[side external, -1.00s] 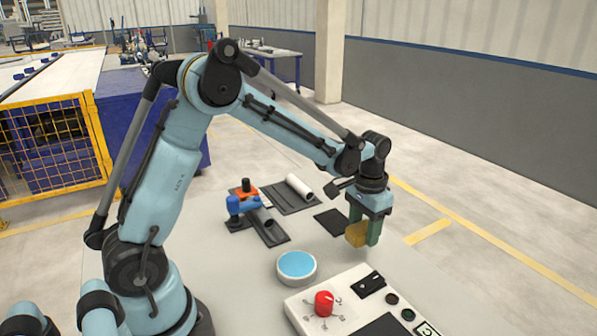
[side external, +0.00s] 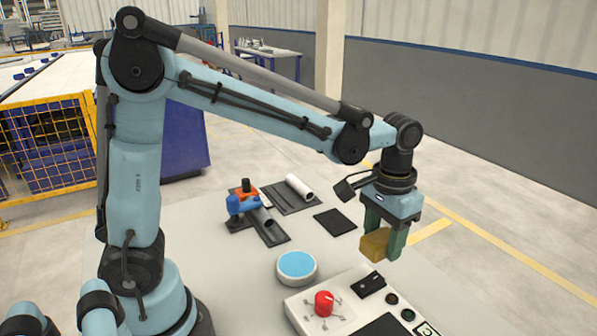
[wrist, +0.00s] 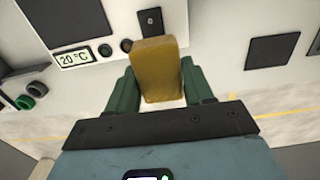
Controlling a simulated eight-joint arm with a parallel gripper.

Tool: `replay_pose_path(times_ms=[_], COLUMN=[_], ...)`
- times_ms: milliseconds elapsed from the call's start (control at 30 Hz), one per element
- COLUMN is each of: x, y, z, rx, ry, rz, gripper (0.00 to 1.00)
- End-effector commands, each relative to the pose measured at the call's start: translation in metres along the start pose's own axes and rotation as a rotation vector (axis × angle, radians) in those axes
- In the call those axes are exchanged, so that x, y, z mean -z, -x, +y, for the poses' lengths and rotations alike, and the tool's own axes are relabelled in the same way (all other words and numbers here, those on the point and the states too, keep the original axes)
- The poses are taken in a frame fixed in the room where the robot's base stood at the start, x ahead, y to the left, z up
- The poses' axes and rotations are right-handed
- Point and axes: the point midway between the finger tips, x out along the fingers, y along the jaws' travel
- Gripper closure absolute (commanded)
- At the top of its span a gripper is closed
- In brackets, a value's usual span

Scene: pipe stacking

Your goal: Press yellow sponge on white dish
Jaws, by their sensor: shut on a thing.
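The yellow sponge (side external: 374,243) is held between the green fingers of my gripper (side external: 384,240), which is shut on it. In the wrist view the sponge (wrist: 156,70) stands out between the two fingers of my gripper (wrist: 158,88). The round white dish (side external: 296,267) with a light blue top sits on the table, to the left of and lower in the picture than the sponge. The sponge is apart from the dish and appears above the table. The dish does not show clearly in the wrist view.
A white control panel (side external: 312,312) with a red knob (side external: 324,303) stands beside the dish. A black square pad (side external: 335,222) lies behind. A blue and orange clamp (side external: 243,200) and a white pipe (side external: 299,187) lie farther back. The table between them is clear.

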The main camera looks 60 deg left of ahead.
Motion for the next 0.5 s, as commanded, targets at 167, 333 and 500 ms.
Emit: replay_pose_path(times_ms=[167, 333, 500], x=[0.000, -0.003, -0.023], y=[0.000, 0.000, -0.001], z=[0.000, -0.006, -0.044], rx=[0.000, 0.000, 0.000], ry=[0.000, 0.002, 0.008], rz=[0.000, 0.000, 0.000], gripper=[0.68, 0.73, 0.73])
